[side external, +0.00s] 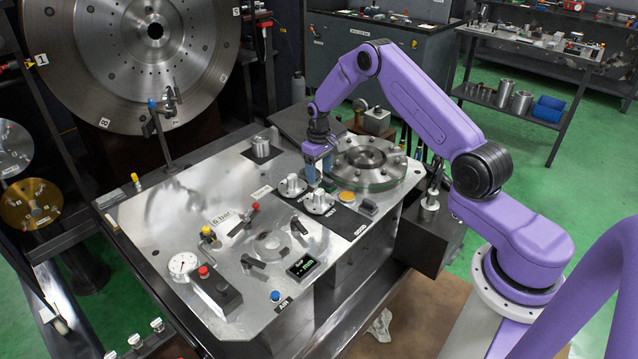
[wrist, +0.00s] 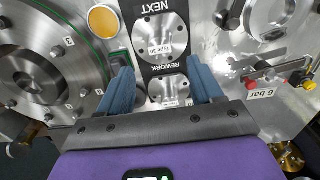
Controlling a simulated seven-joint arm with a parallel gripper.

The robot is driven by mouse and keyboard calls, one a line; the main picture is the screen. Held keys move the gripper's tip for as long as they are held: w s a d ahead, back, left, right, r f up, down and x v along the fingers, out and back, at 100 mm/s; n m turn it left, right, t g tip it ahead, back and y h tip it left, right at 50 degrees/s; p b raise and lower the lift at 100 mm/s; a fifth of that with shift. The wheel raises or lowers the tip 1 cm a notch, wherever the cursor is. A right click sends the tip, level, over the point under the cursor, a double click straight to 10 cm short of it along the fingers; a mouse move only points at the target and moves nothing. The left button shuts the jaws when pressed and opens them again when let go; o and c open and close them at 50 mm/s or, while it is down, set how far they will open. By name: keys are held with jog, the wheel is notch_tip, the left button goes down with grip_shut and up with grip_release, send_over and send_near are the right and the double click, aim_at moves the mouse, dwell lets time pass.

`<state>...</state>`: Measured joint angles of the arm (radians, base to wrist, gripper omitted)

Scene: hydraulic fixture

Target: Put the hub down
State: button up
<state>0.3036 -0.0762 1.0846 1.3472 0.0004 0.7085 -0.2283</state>
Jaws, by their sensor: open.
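Two silver flanged hubs sit on a black strip on the metal table. In the wrist view, one hub (wrist: 162,42) is beside the NEXT label and the other hub (wrist: 168,89) is beside the REWORK label. The side view shows a front hub (side external: 318,203) and one to its left (side external: 291,187), both upright. My gripper (side external: 319,178) is low over the table, just behind them in that view. In the wrist view my gripper (wrist: 160,70) has its blue fingers apart, with the REWORK hub between them in the picture. I see no grip on it; the exact gap is unclear.
A large round flange fixture (side external: 368,160) stands close behind my gripper. Levers, a gauge (side external: 183,265) and a display (side external: 304,265) occupy the table's front.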

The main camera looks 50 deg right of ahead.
jog(key=shift+r, duration=1.7)
jog(key=s+a+r+n, duration=0.3)
jog(key=s+a+r, duration=0.4)
jog(key=a, duration=0.3)
jog(key=s+a+r+n, duration=0.3)
jog(key=s+a+r, duration=0.4)
jog(key=a, duration=0.4)
jog(key=s+r+n, duration=0.2)
jog(key=s+n, duration=0.1)
jog(key=s, duration=1.1)
jog(key=s+d+r+n, duration=0.1)
jog(key=s+r+n, duration=0.2)
jog(key=s, duration=1)
jog(key=shift+s+n, duration=0.3)
jog(key=shift+s, duration=0.1)
